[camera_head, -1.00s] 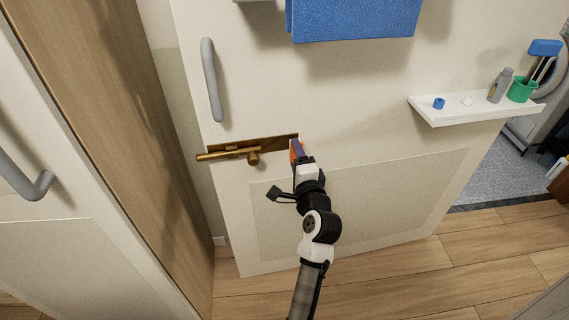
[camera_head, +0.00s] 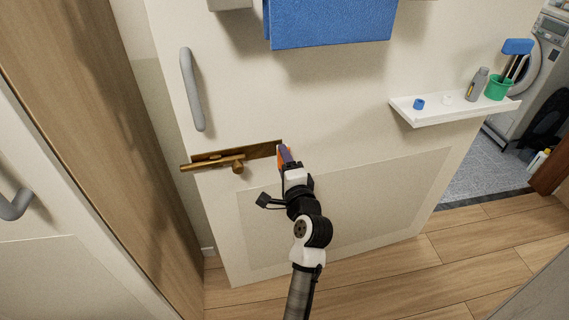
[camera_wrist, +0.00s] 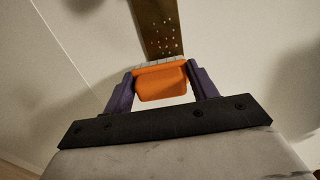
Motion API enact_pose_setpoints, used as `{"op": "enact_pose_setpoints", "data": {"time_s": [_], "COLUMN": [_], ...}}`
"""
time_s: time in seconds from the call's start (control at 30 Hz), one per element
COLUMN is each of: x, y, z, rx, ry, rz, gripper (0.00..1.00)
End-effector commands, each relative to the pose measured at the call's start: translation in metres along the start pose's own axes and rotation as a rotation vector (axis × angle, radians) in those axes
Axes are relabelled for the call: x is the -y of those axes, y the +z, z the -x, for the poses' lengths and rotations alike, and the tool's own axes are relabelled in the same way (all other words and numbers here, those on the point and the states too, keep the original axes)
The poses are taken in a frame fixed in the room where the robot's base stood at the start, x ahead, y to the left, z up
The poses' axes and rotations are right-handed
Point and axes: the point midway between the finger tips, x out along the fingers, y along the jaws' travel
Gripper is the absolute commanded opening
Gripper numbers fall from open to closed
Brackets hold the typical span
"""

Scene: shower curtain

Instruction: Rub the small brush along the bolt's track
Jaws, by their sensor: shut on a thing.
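The small brush is orange with pale bristles along its far edge; in the wrist view its orange body (camera_wrist: 162,84) sits between the purple fingers of my gripper (camera_wrist: 160,86), which is shut on it. In the head view my gripper (camera_head: 284,156) is at the right end of the bolt's brown track plate (camera_head: 262,151). The wrist view shows the plate (camera_wrist: 158,28) with several pale specks, just beyond the bristles. Whether the bristles touch it I cannot tell. The brass bolt (camera_head: 212,163) with its knob lies at the plate's left part, reaching past the door's left edge.
A grey handle (camera_head: 192,90) stands out above the bolt. A blue towel (camera_head: 330,22) hangs above. A white shelf (camera_head: 455,112) at the right holds a blue cap (camera_head: 419,104), a grey bottle (camera_head: 477,84) and a green cup (camera_head: 499,88). A wooden frame (camera_head: 95,130) is at the left.

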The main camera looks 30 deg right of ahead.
Motion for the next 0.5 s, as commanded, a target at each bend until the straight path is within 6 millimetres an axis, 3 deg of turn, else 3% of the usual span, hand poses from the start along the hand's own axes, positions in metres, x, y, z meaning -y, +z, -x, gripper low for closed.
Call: {"op": "enact_pose_setpoints", "data": {"time_s": [0.5], "x": [0.0001], "y": [-0.0002], "z": [-0.0087], "rx": [0.0], "ry": [0.0], "rz": [0.0], "gripper": [0.08]}}
